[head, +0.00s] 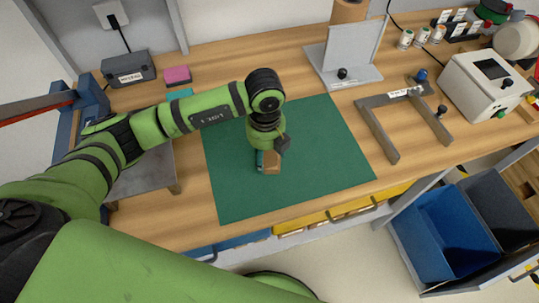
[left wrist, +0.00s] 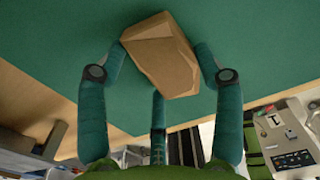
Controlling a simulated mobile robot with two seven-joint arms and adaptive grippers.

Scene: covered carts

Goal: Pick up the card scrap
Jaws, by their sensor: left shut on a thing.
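The card scrap (left wrist: 160,55) is a brown, angular, folded-looking piece. In the left wrist view it sits between the teal fingers of my left gripper (left wrist: 160,70), which are shut on it. In the head view the scrap (head: 272,166) shows just below my left gripper (head: 268,158), over the middle of the green mat (head: 330,150). I cannot tell whether the scrap touches the mat. My right gripper is in neither view.
A grey U-shaped frame (head: 376,130) and an upright plate stand (head: 348,50) are right of and behind the mat. A white device (head: 482,85) stands at the right. Blue and dark bins (head: 445,225) are below the bench's right front. A pink block (head: 177,75) lies at the back left.

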